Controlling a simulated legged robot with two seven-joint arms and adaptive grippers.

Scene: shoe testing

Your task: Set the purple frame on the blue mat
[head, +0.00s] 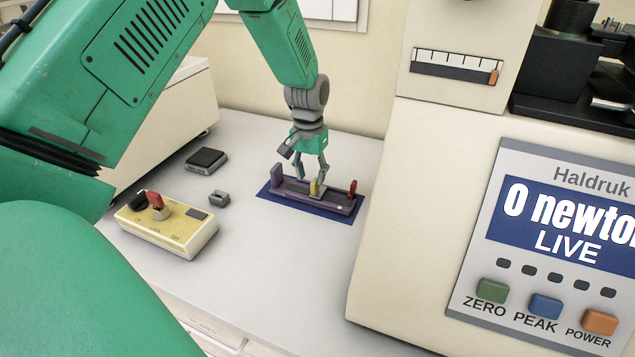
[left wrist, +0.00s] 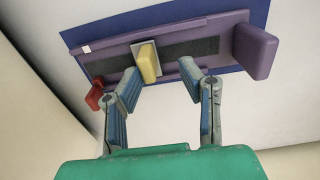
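The purple frame (head: 336,204) lies on the blue mat (head: 268,196); both also show in the left wrist view, the frame (left wrist: 257,50) and the mat (left wrist: 92,32). The frame has a tall purple end block, a dark channel, a yellow block (left wrist: 147,62) on a pale plate, and a red piece (left wrist: 95,94) at the other end. My left gripper (head: 310,181) is over the frame's middle. Its fingers in the left wrist view (left wrist: 160,76) are spread apart, with the yellow block showing between and beyond them. Contact with the frame cannot be told. My right gripper is not in view.
A large cream tester (head: 430,210) with a display stands close on the right. A yellow control box (head: 170,232), a black-topped block (head: 206,160) and a small grey block (head: 219,197) lie to the left. The table (head: 275,270) is clear in front of the mat.

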